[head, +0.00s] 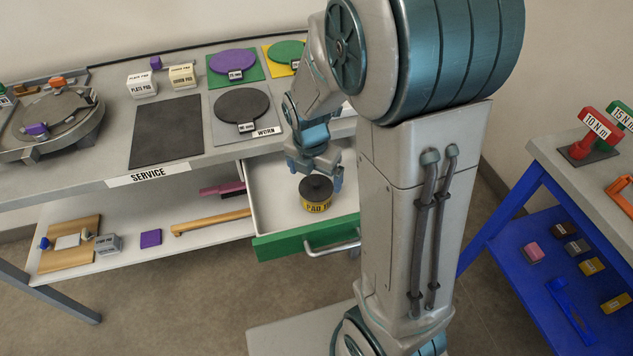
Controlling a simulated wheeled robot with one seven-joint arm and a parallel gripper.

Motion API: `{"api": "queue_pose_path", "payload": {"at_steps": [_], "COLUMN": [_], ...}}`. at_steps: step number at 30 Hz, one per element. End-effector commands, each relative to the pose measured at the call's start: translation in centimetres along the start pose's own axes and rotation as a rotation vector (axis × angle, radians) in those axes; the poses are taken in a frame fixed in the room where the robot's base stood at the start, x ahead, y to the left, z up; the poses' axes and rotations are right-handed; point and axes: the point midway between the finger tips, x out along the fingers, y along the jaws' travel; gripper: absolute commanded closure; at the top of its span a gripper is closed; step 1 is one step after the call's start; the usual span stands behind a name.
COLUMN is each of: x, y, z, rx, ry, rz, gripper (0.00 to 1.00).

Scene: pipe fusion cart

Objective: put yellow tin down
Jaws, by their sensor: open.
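The yellow tin (317,204) has a dark lid and a black-lettered label that is partly readable as "PAD". It stands upright inside the open drawer (272,190) with the green front. My gripper (318,180) is open, with its fingers at the level of the tin's lid, one on each side. I cannot tell whether a finger touches the tin. My arm hides the right part of the drawer.
The service bench (60,187) above holds a dark mat (166,132), several coloured discs on plates and two small boxes. The lower shelf (190,245) carries a wooden bar (210,222). A blue cart (540,240) stands at the right.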

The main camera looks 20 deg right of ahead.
Motion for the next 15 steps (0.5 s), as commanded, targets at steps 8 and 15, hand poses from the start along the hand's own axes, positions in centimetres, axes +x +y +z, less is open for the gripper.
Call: {"api": "queue_pose_path", "payload": {"at_steps": [8,15], "x": [-5.0,-6.5], "y": [0.1,-0.3], "z": [0.1,-0.2], "rx": [0.001,0.071], "ry": [-0.002,0.001], "rz": [0.003,0.007], "gripper": [0.07,0.07]}}
